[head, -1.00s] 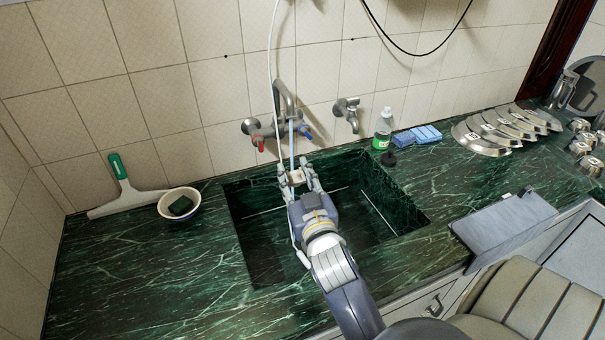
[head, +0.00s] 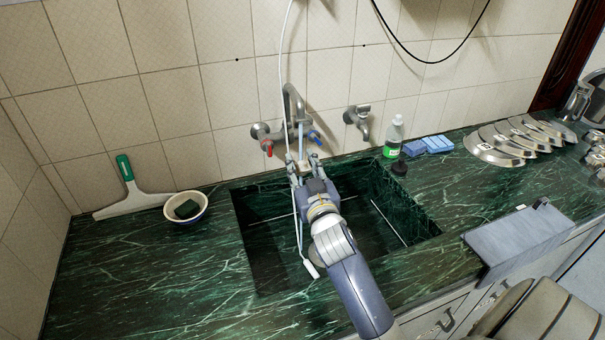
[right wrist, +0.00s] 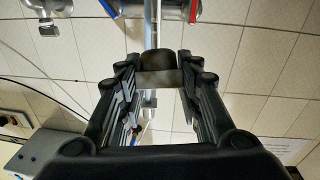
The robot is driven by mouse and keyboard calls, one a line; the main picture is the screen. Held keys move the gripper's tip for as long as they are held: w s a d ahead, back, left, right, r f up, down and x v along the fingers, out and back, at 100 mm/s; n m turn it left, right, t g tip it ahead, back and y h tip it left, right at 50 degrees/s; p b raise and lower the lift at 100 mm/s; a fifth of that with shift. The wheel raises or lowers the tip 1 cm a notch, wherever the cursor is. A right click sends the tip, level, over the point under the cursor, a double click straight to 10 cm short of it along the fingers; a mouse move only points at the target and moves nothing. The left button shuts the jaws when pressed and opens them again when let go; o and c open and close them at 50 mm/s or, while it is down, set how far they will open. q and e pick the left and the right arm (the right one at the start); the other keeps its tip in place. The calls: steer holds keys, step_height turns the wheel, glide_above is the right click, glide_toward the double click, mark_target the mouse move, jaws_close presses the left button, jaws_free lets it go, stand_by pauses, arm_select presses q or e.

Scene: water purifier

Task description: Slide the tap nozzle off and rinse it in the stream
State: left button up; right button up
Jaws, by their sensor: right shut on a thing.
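The mixer tap (head: 291,108) is on the tiled wall above the sink, with red and blue handles. A thin pale vertical line, the stream or a tube, runs down from it to my right gripper (head: 303,165). The right gripper is over the back of the sink, shut on a small pale block that I take for the nozzle (head: 303,166). In the right wrist view the nozzle (right wrist: 160,79) sits between the fingers, with the tap's metal body (right wrist: 150,10) beyond it. Whether the nozzle still touches the spout is unclear. My left gripper is not in view.
The green marble sink (head: 395,195) lies below. A white hose (head: 287,50) hangs from above; its end (head: 312,270) is in the sink. A second tap (head: 359,120), a soap bottle (head: 394,137), sponges (head: 430,145) and a bowl (head: 186,207) stand around it.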

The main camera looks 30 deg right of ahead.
steer(key=shift+w+d+f+b, duration=0.15)
steer(key=shift+w+d, duration=0.1)
steer(key=shift+w, duration=0.15)
steer(key=shift+w+d+f+b, duration=0.15)
steer(key=shift+w+d, duration=0.1)
steer(key=shift+w, duration=0.15)
steer(key=shift+w+d+f+b, duration=0.2)
steer(key=shift+w+d, duration=0.25)
steer(key=shift+w, duration=0.3)
steer(key=shift+w+d+f+b, duration=0.2)
steer(key=shift+w+d, duration=0.25)
steer(key=shift+w, duration=0.25)
steer(key=shift+w+d+f+b, duration=0.2)
steer(key=shift+w+d, duration=0.25)
steer(key=shift+w, duration=0.3)
steer(key=shift+s+d+r, duration=0.1)
steer(key=shift+d, duration=0.05)
steer(key=shift+s+d, duration=0.15)
steer(key=shift+d, duration=0.05)
steer(key=shift+a+p, duration=0.2)
steer(key=shift+p, duration=0.1)
steer(key=shift+w+a, duration=0.2)
steer(key=shift+w, duration=0.05)
steer(key=shift+d, duration=0.15)
steer(key=shift+s+d, duration=0.2)
steer(key=shift+d, duration=0.05)
